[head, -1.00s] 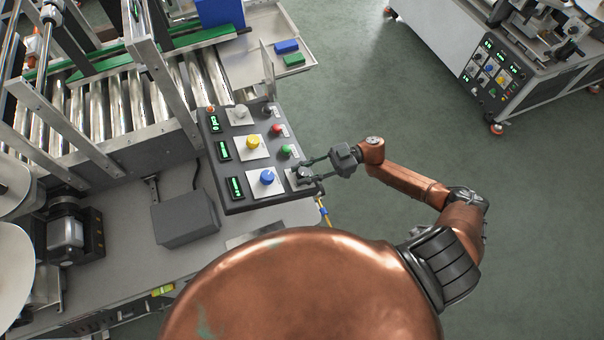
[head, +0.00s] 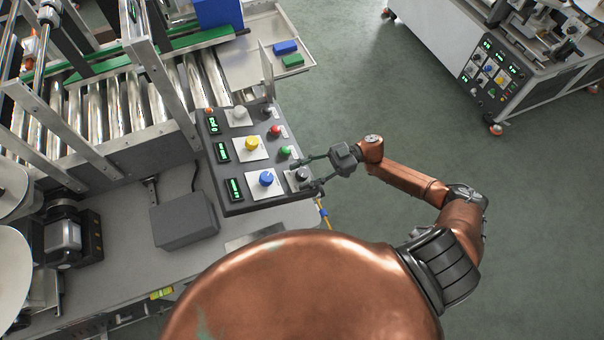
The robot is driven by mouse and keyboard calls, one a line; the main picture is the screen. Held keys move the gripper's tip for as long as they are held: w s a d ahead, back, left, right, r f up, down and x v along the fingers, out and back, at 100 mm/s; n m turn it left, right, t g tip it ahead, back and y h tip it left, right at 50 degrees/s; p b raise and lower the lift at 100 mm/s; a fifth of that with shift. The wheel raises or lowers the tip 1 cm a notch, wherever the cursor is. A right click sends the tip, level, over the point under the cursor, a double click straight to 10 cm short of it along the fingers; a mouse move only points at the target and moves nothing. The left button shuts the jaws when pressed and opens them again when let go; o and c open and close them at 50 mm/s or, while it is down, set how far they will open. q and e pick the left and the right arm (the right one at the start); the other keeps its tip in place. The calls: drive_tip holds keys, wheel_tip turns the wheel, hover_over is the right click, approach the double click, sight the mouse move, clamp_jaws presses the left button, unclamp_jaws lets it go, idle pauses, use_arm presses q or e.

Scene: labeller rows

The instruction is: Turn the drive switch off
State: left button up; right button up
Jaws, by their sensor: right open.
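The control panel (head: 228,194) is a dark sloped box on the labeller. At its lower right corner a black rotary switch (head: 301,174) sits on a pale plate. I take it for the drive switch, but its label is too small to read. My right gripper (head: 305,173) is open, its two fingers spread on either side of this switch. The fingers appear apart from it. The switch's exact pointer direction is too small to tell. My left gripper is not in view.
The panel also carries a blue knob (head: 266,179), a yellow knob (head: 252,143), a white knob (head: 239,113), a red button (head: 274,131), a green button (head: 286,151) and several green displays. A grey box (head: 184,220) lies left of it. Open floor is on the right.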

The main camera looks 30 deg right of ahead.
drive_tip(key=d, duration=1.2)
drive_tip(key=shift+s, duration=0.25)
